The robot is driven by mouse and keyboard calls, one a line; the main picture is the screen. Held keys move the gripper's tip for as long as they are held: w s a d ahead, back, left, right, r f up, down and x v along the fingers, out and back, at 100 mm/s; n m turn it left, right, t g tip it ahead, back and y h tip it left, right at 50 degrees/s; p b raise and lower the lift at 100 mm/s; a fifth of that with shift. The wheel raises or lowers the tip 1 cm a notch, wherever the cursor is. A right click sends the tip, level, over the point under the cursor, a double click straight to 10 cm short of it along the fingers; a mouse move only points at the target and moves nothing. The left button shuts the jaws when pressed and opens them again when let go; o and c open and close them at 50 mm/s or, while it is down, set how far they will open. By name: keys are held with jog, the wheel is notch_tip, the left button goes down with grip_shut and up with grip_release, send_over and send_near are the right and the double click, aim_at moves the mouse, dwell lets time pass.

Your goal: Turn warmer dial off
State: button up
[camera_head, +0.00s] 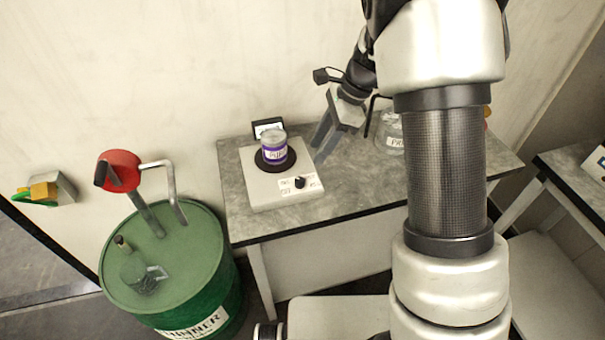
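The warmer (262,186) is a pale flat box on the grey worktable. Its small black dial (299,183) sits on the front right of the top, between small printed labels that are too small to read. A jar (273,147) with a purple band stands on the warmer's round black plate (261,162). My gripper (316,153) is behind and to the right of the dial, by the warmer's right edge. Its two grey fingers point down and left, with a gap between them and nothing held. It appears apart from the dial.
A clear labelled jar (390,135) stands on the worktable (350,192), right of my gripper. A wall is behind. The table's front middle is clear.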

aim_at(300, 179)
jog(key=x, duration=1.1)
jog(key=shift+a+f, duration=0.1)
grip_shut()
jog(key=shift+w+n, duration=0.1)
jog(key=shift+n, duration=0.3)
jog(key=n+g, duration=0.1)
jog(key=n, duration=0.1)
jog(key=n+g, duration=0.1)
jog(key=n, duration=0.1)
jog(key=shift+w+n+h, duration=0.15)
jog(key=shift+n+h, duration=0.15)
jog(key=shift+h, duration=0.1)
jog(key=n+g+h, duration=0.1)
jog(key=n, duration=0.4)
jog(key=shift+w+a, duration=0.1)
jog(key=shift+a, duration=0.05)
jog(key=shift+n+h, duration=0.3)
jog(key=shift+n, duration=0.1)
